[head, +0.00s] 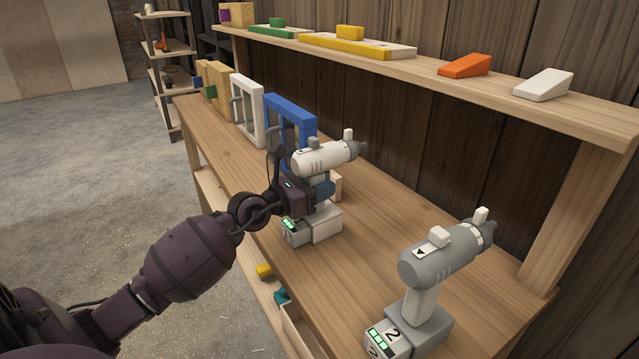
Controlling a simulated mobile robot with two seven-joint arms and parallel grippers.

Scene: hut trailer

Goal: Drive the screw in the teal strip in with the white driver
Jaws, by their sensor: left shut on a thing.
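The white driver (322,159) stands upright on the wooden bench, its nose toward the wall and its battery base at or just above the bench top. My left gripper (313,190) is shut on the driver's handle below the body and hides part of the grip. I cannot tell whether the base touches the bench. I cannot make out the teal strip or its screw for sure; a small teal piece (282,297) shows low at the bench's front. My right gripper is not in view.
A grey driver (432,262) stands on the bench at the near right. Blue (291,112) and white (247,108) frames stand behind the white driver. An upper shelf (590,112) holds green, yellow, orange and white pieces. Bench top between the drivers is clear.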

